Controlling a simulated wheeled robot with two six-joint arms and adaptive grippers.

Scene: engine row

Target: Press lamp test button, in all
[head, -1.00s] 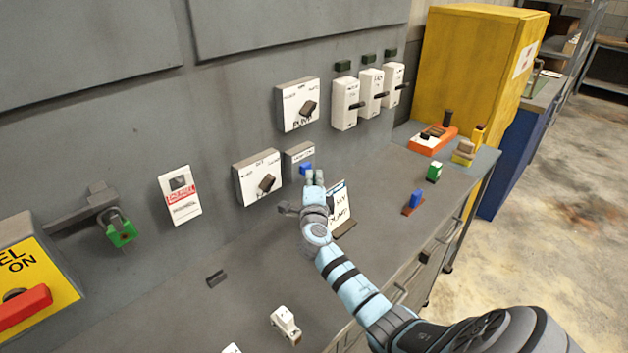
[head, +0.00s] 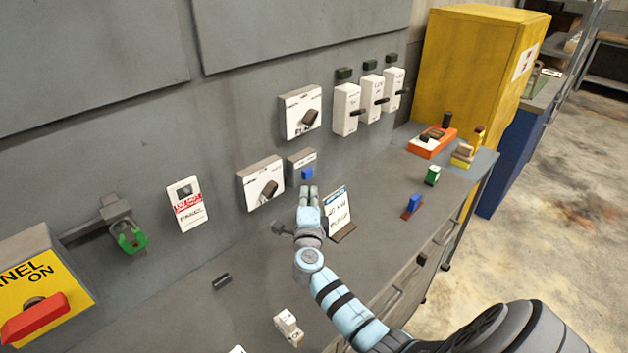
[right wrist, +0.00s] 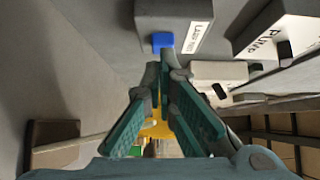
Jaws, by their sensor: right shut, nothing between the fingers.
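The lamp test button is a blue square button (head: 307,174) on the small grey box (head: 300,157) fixed to the wall. In the right wrist view the blue button (right wrist: 162,41) shows on the underside of the box as pictured, beside a white label (right wrist: 195,37). My right gripper (head: 308,188) is shut and empty, with its fingertips just below the button in the head view. In the right wrist view its fingertips (right wrist: 163,58) are close to the button; I cannot tell whether they touch it. My left gripper is not in view.
A rotary switch box (head: 261,183) is left of the button, another (head: 301,112) above. A white card on a stand (head: 338,212) is close to the right of my gripper. Several lever switches (head: 346,108) are on the wall.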

